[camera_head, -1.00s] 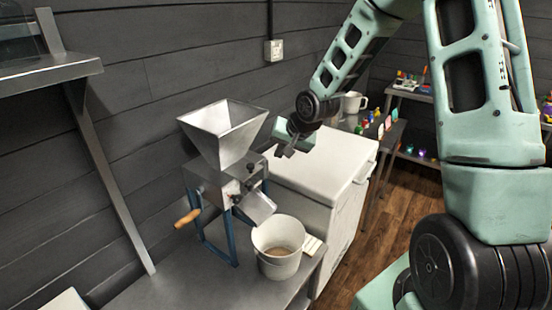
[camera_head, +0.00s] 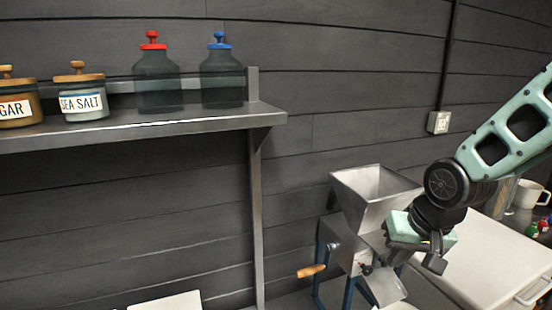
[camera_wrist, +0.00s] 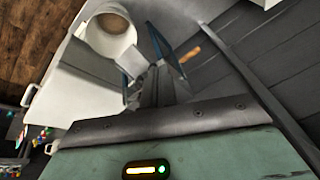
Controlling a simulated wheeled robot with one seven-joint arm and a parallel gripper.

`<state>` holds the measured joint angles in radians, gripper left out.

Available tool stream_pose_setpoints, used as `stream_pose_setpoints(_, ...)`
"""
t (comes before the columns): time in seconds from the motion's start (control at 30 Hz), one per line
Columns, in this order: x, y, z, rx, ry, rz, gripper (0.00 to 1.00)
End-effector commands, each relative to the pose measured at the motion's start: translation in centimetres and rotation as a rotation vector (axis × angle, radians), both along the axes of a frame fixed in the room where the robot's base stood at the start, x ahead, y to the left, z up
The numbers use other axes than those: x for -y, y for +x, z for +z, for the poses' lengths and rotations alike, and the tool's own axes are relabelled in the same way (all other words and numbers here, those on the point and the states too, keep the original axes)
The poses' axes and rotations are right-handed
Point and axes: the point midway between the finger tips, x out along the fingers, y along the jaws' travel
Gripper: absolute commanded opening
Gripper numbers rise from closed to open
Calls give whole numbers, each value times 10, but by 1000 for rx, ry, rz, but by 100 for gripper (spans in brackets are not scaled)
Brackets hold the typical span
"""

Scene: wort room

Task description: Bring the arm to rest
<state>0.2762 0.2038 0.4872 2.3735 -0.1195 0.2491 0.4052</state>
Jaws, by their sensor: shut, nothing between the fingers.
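My gripper (camera_head: 420,256) is at the lower right of the head view, on my green arm reaching in from the right. It is shut and empty. It covers part of the right side of a metal grain mill (camera_head: 374,185) with a hopper, blue legs and a wooden crank handle (camera_head: 312,271). I cannot tell whether it touches the mill. In the wrist view my gripper's fingers (camera_wrist: 160,85) point toward the mill's blue legs, with a white bucket (camera_wrist: 113,45) at the upper left.
A white cabinet (camera_head: 490,262) stands right of the mill, with a mug (camera_head: 530,194) beyond. A wall shelf (camera_head: 200,120) at the left holds sugar and sea salt jars and two dark bottles with red and blue tops. A wall socket (camera_head: 438,122) is above the mill. Open wall space lies below the shelf.

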Motion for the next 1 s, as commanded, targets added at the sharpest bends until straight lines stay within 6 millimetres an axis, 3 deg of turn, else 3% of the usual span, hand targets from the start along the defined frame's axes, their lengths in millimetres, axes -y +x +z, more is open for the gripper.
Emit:
stream_pose_setpoints(0.03, -22, -21, 4, -22, -29, 90, 0)
stream_pose_setpoints(0.2, -72, -99, 14, -113, -113, 379, 0)
stream_pose_setpoints(0.4, -98, -178, 23, -194, -174, 653, 0)
stream_pose_setpoints(0.5, -101, -201, 25, -217, -188, 734, 0)
stream_pose_setpoints(0.63, -102, -215, 26, -233, -197, 782, 0)
stream_pose_setpoints(1.0, -102, -216, 26, -235, -197, 783, 0)
